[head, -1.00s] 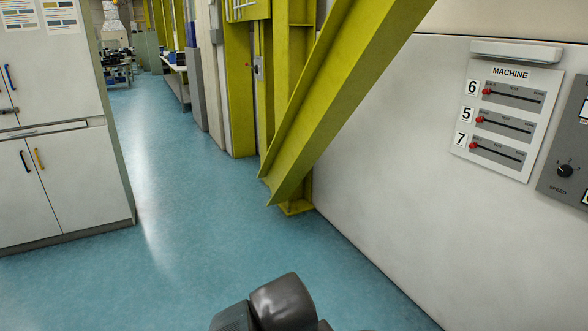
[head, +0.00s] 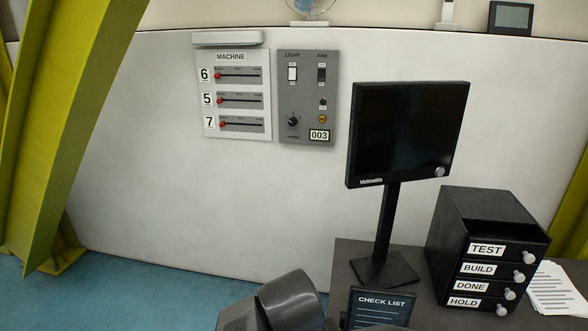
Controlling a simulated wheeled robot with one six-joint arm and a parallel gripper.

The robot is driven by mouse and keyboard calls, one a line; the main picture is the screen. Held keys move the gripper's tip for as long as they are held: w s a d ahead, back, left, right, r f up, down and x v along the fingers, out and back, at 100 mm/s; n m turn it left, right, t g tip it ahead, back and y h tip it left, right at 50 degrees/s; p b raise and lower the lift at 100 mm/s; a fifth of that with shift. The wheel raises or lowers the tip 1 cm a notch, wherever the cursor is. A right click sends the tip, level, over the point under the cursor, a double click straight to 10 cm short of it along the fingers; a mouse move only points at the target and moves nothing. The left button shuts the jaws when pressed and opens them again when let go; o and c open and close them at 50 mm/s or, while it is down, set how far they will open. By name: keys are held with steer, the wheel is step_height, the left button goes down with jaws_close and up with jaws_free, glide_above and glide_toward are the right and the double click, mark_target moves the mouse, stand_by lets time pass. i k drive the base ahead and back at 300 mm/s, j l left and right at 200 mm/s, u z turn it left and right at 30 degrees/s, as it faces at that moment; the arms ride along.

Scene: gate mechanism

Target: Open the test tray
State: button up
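The test tray (head: 490,249) is the top drawer of a black drawer unit (head: 488,206) on the desk at the right of the head view. It has a white TEST label and a pale knob at its right end. Its front looks flush with the drawers below, labelled BUILD, DONE and HOLD. Dark grey rounded parts of my arm (head: 290,300) show at the bottom middle, left of the desk and well apart from the tray. My gripper's fingers do not show.
A black monitor (head: 408,135) on a stand is left of the drawer unit. A CHECK LIST sign (head: 380,308) stands at the desk's (head: 345,262) front. Papers (head: 553,290) lie right of the drawers. A yellow beam (head: 70,110) slants at left; blue floor there is clear.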

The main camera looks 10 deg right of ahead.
mark_target(497, 241)
steer(key=z, duration=1.85)
steer(key=i+l, duration=0.7)
steer(key=i, duration=0.15)
